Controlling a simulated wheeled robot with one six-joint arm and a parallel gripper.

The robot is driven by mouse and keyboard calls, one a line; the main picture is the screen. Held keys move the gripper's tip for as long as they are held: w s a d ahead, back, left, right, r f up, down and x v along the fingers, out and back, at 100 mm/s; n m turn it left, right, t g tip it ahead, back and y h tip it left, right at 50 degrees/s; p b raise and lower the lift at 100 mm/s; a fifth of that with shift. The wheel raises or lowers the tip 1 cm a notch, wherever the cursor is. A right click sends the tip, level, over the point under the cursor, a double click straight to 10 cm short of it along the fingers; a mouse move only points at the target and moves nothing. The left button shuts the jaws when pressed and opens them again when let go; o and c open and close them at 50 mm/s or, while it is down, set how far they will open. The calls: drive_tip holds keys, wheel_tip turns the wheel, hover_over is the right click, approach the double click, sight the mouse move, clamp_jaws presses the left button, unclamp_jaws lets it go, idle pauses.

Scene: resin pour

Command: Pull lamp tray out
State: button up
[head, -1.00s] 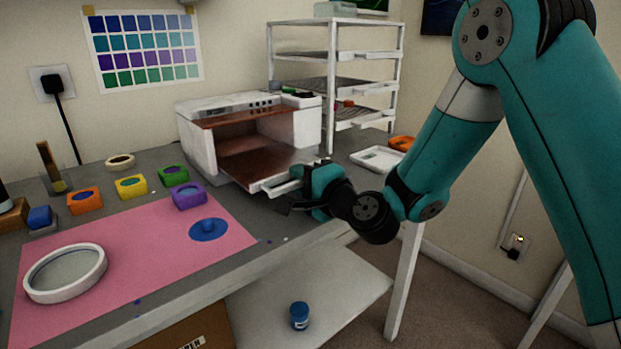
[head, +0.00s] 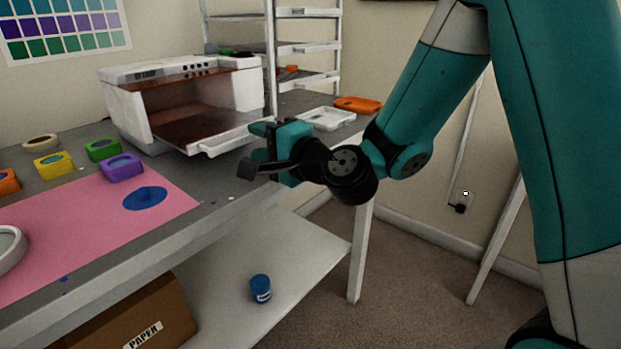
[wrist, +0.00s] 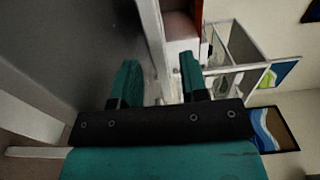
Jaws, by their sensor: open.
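The lamp tray (head: 188,133) has a reddish-brown floor and a white front with a handle (head: 224,146). It sticks out of the front of the white lamp box (head: 130,105), which stands on the bench. My gripper (head: 256,148) is open just right of the tray's front. In the head view a gap seems to show between the jaws and the handle. In the wrist view my two teal fingers (wrist: 158,75) are apart, with a white strip running close between them and a reddish-brown surface beyond. I cannot tell whether they touch the tray.
A white wire rack (head: 270,50) stands behind the lamp. A white dish (head: 325,118) and an orange item (head: 357,104) lie right of it. Coloured pots and a pink mat (head: 80,220) are on the left. A blue jar (head: 260,289) stands on the lower shelf.

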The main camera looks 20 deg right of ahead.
drive_tip(key=b+v, duration=1.2)
drive_tip(key=b, duration=0.1)
drive_tip(key=shift+s, duration=0.1)
